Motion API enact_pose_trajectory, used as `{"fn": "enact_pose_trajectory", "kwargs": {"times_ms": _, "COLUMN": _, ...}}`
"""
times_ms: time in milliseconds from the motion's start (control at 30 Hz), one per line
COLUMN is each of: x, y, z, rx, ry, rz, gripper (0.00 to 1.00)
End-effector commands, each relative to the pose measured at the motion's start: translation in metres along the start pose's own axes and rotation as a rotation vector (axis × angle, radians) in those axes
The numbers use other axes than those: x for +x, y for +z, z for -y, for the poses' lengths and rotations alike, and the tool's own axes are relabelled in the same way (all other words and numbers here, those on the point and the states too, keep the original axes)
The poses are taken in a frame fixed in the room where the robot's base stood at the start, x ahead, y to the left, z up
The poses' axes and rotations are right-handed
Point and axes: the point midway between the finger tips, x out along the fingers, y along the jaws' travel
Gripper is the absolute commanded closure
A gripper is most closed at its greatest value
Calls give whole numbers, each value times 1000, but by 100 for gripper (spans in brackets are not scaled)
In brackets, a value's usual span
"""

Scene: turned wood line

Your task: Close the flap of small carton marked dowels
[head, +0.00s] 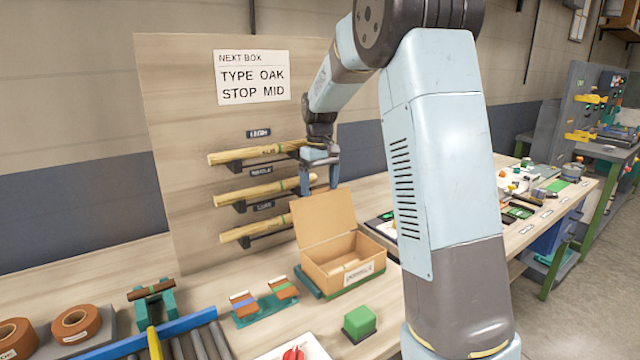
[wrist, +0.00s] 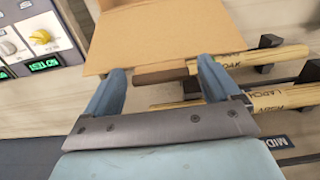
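The small carton (head: 345,262) stands on the bench with its flap (head: 322,217) raised and leaning back. A white label on its front looks mirrored and is hard to read. A few pale pieces lie inside. My gripper (head: 320,186) is above and behind the flap's top edge, fingers pointing down. In the wrist view the flap (wrist: 160,32) fills the top middle, beyond my open gripper (wrist: 162,68). The fingers are apart with a gap between them. A brown bar shows beyond that gap. Whether a finger touches the flap, I cannot tell.
A wooden board (head: 180,120) behind the carton carries several dowels on brackets, close to my gripper. A green block (head: 359,320) stands in front of the carton and a teal stand (head: 265,305) to its left. A panel with a yellow knob (wrist: 40,36) shows in the wrist view.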

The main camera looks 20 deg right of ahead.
Motion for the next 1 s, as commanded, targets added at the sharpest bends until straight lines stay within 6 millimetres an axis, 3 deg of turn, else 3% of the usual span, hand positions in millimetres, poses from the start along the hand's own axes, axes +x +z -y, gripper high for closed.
{"fn": "enact_pose_trajectory", "kwargs": {"times_ms": 67, "x": 0, "y": 0, "z": 0, "rx": 0, "ry": 0, "rz": 0, "gripper": 17}}
{"fn": "enact_pose_trajectory", "kwargs": {"times_ms": 833, "x": 0, "y": 0, "z": -1, "rx": 1, "ry": 0, "rz": 0, "gripper": 91}}
{"fn": "enact_pose_trajectory", "kwargs": {"times_ms": 1000, "x": -1, "y": 1, "z": -1, "rx": 1, "ry": 0, "rz": -6, "gripper": 92}}
